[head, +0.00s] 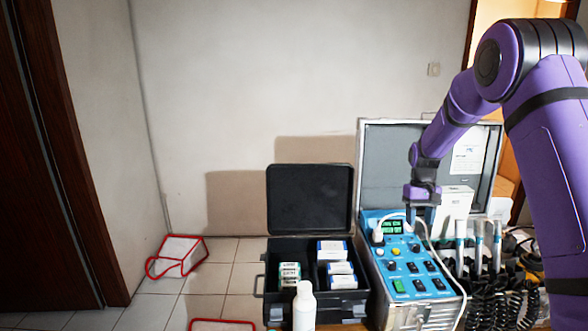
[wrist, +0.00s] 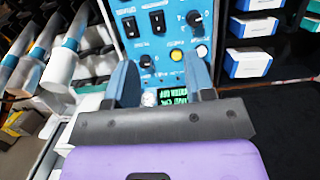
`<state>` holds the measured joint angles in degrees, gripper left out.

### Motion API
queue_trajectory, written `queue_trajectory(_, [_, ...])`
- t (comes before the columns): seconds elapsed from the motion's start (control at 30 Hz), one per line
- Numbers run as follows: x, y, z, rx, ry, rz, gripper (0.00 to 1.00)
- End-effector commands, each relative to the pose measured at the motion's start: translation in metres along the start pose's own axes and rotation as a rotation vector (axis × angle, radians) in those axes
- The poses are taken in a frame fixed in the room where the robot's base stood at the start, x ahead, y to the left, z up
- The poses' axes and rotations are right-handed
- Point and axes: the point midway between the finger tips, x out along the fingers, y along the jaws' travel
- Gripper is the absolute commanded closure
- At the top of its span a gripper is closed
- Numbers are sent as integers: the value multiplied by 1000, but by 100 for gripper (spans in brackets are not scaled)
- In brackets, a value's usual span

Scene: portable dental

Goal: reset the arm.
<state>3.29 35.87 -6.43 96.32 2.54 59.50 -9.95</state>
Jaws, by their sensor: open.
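My purple arm comes in from the right in the head view. My gripper (head: 421,213) points down over the far end of the blue control panel (head: 413,272) of a portable dental unit. In the wrist view my gripper (wrist: 162,88) shows two dark fingers spread apart with nothing held between them. The panel (wrist: 138,40) with its switches and knobs lies beyond the fingers. A green display (wrist: 174,96) shows between the fingers, partly hidden by the gripper body. I cannot tell whether the fingertips touch the panel.
An open black case (head: 309,202) with several small boxes stands left of the unit. A white bottle (head: 304,307) is in front. The unit's raised lid (head: 385,150) stands behind my gripper. Handpieces and coiled hoses (head: 478,250) are on the right. Red-edged bags lie on the floor.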

Motion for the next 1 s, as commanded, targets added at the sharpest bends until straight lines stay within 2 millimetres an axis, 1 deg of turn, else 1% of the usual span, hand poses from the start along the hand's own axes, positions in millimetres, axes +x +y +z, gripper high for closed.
queue_trajectory(0.03, [-20, -4, 12, -1, 26, -1, 51])
queue_trajectory(0.2, [-68, -17, 54, 2, 96, -5, 51])
queue_trajectory(0.37, [-106, -27, 97, 3, 161, -7, 51])
queue_trajectory(0.5, [-133, -37, 136, 3, 220, -9, 51])
queue_trajectory(0.57, [-143, -41, 154, 2, 244, -10, 51])
queue_trajectory(0.7, [-161, -50, 196, 1, 301, -11, 51])
queue_trajectory(0.83, [-173, -57, 234, -1, 354, -12, 51])
queue_trajectory(1.0, [-181, -66, 285, -4, 424, -12, 51])
